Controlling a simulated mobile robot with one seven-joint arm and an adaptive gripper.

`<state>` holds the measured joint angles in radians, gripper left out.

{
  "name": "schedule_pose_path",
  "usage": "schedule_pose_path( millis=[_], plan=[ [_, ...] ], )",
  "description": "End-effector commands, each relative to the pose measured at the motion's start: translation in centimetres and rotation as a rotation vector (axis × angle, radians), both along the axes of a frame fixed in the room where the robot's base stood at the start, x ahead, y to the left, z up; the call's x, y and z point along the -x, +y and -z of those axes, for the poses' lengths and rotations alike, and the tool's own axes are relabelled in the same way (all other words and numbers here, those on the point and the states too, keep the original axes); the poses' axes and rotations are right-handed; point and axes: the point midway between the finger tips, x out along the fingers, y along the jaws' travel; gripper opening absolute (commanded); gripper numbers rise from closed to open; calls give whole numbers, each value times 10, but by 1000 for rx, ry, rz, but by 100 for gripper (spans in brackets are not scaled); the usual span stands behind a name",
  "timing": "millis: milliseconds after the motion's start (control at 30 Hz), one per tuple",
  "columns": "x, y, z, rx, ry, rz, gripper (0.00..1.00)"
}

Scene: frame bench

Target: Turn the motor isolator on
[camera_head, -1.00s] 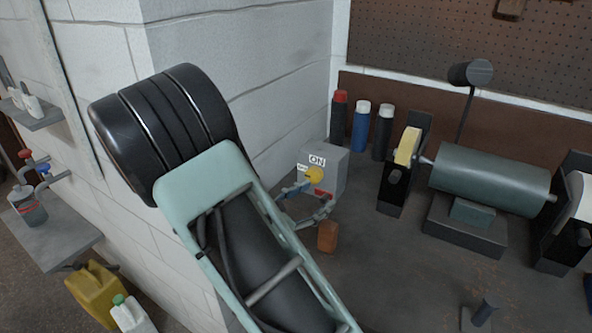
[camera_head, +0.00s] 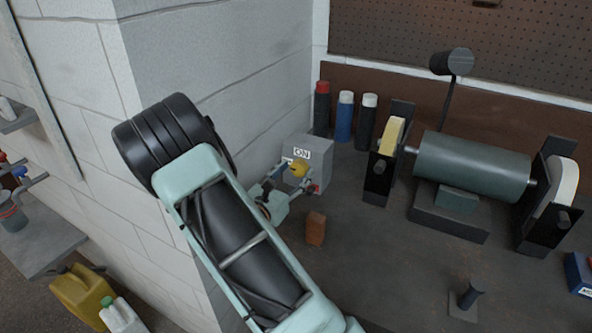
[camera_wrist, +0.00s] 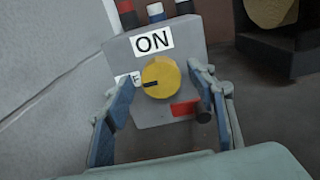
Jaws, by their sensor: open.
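The motor isolator is a grey box (camera_head: 318,158) on the bench against the wall, with an "ON" label on top. It also shows in the wrist view (camera_wrist: 121,50). A round yellow knob (camera_wrist: 161,77) with a dark mark pointing left is on its front; the knob also shows in the head view (camera_head: 298,169). A second label, partly covered, is left of the knob. A red part (camera_wrist: 185,108) is at lower right. My gripper (camera_wrist: 163,92) is open, its fingers on either side of the knob, with no clear contact visible.
A brown block (camera_head: 315,228) stands on the bench in front of the box. Several bottles (camera_head: 345,117) stand behind it. A bench grinder (camera_head: 470,165) is to the right. The wall is close on the left.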

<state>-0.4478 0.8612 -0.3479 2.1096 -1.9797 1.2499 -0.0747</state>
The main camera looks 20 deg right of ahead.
Motion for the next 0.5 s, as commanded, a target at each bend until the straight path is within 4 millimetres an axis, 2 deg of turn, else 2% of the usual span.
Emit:
schedule_pose_path(
  millis=[100,367,500],
  plan=[
    [-4,-6,0,0,0,2,51],
    [-5,-8,0,0,0,1,51],
    [-5,-7,0,0,0,1,39]
  ],
)
